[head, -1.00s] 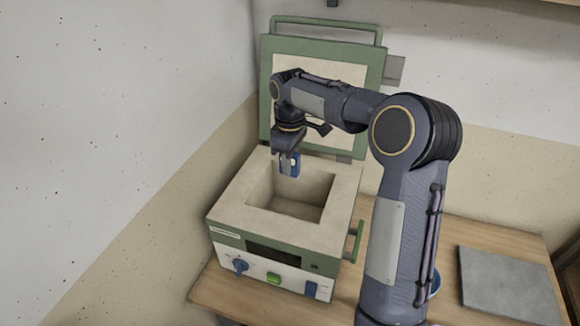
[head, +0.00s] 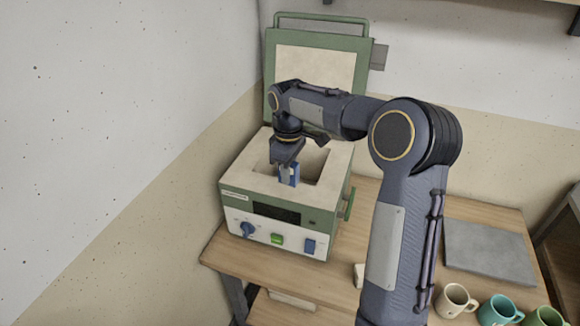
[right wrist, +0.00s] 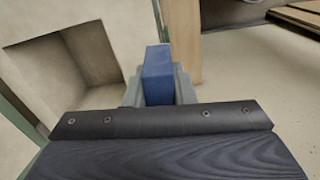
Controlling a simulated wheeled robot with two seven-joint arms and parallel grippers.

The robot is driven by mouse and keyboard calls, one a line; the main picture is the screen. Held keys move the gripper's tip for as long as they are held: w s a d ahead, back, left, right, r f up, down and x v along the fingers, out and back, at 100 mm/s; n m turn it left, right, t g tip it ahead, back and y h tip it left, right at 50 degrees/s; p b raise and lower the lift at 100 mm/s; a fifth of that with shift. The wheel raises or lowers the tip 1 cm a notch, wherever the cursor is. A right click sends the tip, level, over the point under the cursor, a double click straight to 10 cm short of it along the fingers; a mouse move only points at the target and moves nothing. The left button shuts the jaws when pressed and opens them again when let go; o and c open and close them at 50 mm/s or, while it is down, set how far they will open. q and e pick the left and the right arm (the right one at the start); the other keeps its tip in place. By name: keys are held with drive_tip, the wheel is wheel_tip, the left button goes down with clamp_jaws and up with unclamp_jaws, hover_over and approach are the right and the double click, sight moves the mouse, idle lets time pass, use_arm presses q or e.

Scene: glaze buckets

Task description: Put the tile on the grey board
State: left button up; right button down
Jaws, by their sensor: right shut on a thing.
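My right gripper (head: 288,178) is shut on the blue tile (head: 294,173), above the front part of the open kiln's chamber as seen in the head view. In the right wrist view the tile (right wrist: 157,76) stands on edge between the fingers, with the square chamber opening to its left. The grey board (head: 488,252) lies flat on the table at the right, clear of objects and well away from the gripper. My left gripper is not in view.
The green and white kiln (head: 275,228) stands at the table's left, lid (head: 315,68) raised behind. A cream mug (head: 455,300), a teal mug (head: 498,311) and a green mug (head: 545,317) stand in front of the board. My right arm hides part of the table.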

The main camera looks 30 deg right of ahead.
drive_tip(key=s+a+f+m, duration=0.3)
drive_tip(key=a+f, duration=0.2)
drive_tip(key=f, duration=0.3)
drive_tip(key=s+a+f+m, duration=0.3)
drive_tip(key=a+f, duration=0.3)
drive_tip(key=f, duration=0.3)
drive_tip(key=shift+s+m, duration=0.4)
drive_tip(key=shift+m, duration=0.1)
